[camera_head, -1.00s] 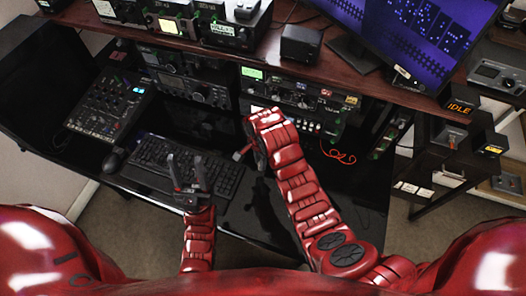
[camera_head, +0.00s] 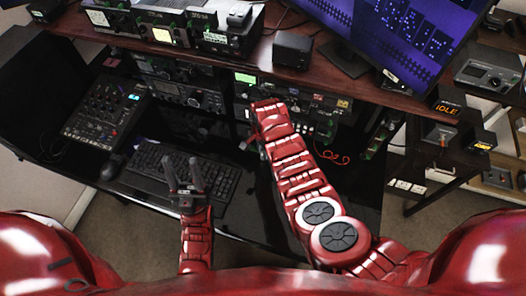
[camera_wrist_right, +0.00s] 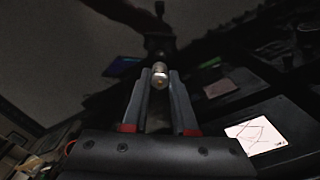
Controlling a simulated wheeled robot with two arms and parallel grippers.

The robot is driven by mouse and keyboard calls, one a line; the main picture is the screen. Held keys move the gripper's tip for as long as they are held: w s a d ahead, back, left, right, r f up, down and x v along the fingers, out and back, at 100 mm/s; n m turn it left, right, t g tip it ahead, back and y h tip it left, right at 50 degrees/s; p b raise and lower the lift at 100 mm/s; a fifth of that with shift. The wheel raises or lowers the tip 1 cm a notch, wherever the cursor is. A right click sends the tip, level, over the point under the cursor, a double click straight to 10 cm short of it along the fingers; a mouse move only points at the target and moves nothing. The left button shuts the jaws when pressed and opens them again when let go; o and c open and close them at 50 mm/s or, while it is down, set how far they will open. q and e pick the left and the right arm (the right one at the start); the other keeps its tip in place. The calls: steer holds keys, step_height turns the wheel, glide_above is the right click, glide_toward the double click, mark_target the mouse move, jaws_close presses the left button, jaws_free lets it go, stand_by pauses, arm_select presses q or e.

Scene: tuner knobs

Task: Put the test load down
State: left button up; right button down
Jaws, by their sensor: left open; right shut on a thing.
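My right gripper (camera_wrist_right: 160,82) is shut on a small, pale metallic piece, which I take to be the test load (camera_wrist_right: 159,74). It shows between the fingertips in the right wrist view; the rest of it is too dark to make out. In the head view my right arm reaches toward the radios under the shelf, and its own forearm mostly hides the gripper and the piece. My left gripper (camera_head: 182,163) is open and empty over the near edge of the keyboard (camera_head: 215,181).
Radios (camera_head: 175,88) stand under the wooden shelf (camera_head: 345,83). A mixer (camera_head: 103,112) is left of the keyboard. A red cable (camera_head: 332,155) lies right of my right arm. The dark desk front is mostly clear. A side rack (camera_head: 440,150) stands at right.

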steer(key=shift+f, duration=0.45)
steer(key=shift+f, duration=0.1)
steer(key=c, duration=0.7)
jaws_free()
steer(key=shift+r, duration=0.55)
step_height(320, 180, up, 8)
steer(key=shift+f+b, duration=0.1)
steer(key=shift+b, duration=0.95)
steer(key=shift+r+p, duration=0.35)
steer(key=shift+r, duration=1.35)
